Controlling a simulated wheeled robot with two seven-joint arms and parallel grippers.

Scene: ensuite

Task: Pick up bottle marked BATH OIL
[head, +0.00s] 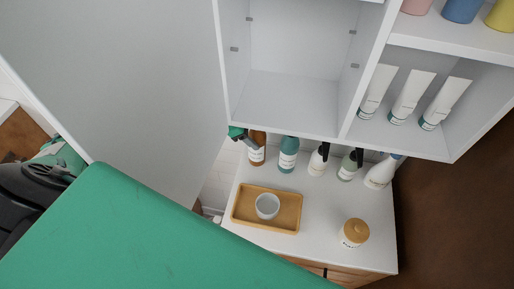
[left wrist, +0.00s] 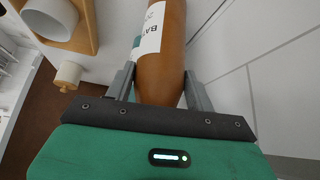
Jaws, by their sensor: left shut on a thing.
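The brown bottle (head: 257,155) stands at the left end of a row of bottles on the white counter, under the wall cabinet. Its top is hidden by the cabinet's lower edge. In the left wrist view the brown bottle (left wrist: 162,62) has a white label on which "BA" can be read; the rest is turned away. My left gripper (left wrist: 160,84) is shut on this bottle, one finger on each side. In the head view only a small green and dark part of the left gripper (head: 238,133) shows, beside the bottle at the cabinet's corner. My right gripper is not seen.
A teal bottle (head: 289,160) stands close to the right, with several other bottles beyond it. A wooden tray (head: 245,222) with a grey cup (head: 267,206) and a lidded jar (head: 355,233) are in front. The open cabinet (head: 285,105) overhangs the bottles; its door (head: 140,80) is at the left.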

